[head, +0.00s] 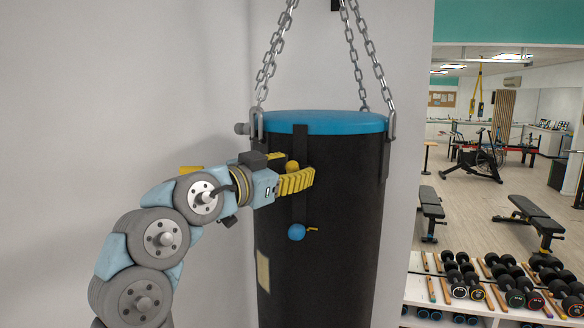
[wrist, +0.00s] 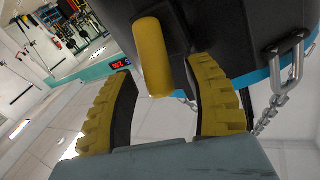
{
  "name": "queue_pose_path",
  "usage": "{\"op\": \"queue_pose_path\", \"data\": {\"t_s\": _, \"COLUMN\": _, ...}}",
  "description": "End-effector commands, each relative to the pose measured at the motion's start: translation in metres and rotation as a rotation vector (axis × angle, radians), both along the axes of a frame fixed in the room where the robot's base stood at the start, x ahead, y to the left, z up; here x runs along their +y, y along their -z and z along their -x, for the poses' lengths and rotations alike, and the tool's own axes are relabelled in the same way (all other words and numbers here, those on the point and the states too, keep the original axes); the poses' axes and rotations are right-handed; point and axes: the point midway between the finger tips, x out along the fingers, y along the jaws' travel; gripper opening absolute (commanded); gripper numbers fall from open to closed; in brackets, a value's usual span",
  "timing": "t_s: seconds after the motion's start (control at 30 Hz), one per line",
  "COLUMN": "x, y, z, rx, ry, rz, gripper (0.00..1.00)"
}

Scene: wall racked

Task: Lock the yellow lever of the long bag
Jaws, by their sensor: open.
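The long bag (head: 345,220) is a black cylinder with a blue top, hanging from chains. A dark vertical strap on its front carries the yellow lever (head: 292,166), partly hidden behind my gripper (head: 297,180). In the wrist view the yellow lever (wrist: 153,55) is a thick rounded bar with its end toward the camera. It lies between the two yellow ribbed fingers of my gripper (wrist: 165,75), which are open, with a visible gap on each side. A blue ball (head: 297,232) with a small yellow piece sits lower on the strap.
The chains (head: 366,50) rise from shackles at the bag's rim. A plain wall (head: 120,80) stands behind and left of the bag. A rack of dumbbells (head: 510,285) and benches (head: 535,220) are at the right, apart from the bag.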

Motion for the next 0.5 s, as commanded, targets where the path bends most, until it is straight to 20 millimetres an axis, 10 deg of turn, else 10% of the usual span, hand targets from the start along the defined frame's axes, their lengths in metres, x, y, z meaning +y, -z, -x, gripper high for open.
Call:
{"op": "queue_pose_path", "data": {"t_s": 0.17, "x": 0.0000, "y": 0.0001, "z": 0.0001, "rx": 0.000, "ry": 0.000, "rz": 0.000, "gripper": 0.52}}
{"op": "queue_pose_path", "data": {"t_s": 0.37, "x": 0.0000, "y": 0.0001, "z": 0.0003, "rx": 0.000, "ry": 0.001, "rz": 0.000, "gripper": 0.01}}
{"op": "queue_pose_path", "data": {"t_s": 0.5, "x": 0.0000, "y": 0.0002, "z": 0.0002, "rx": 0.000, "ry": 0.001, "rz": 0.000, "gripper": 0.00}}
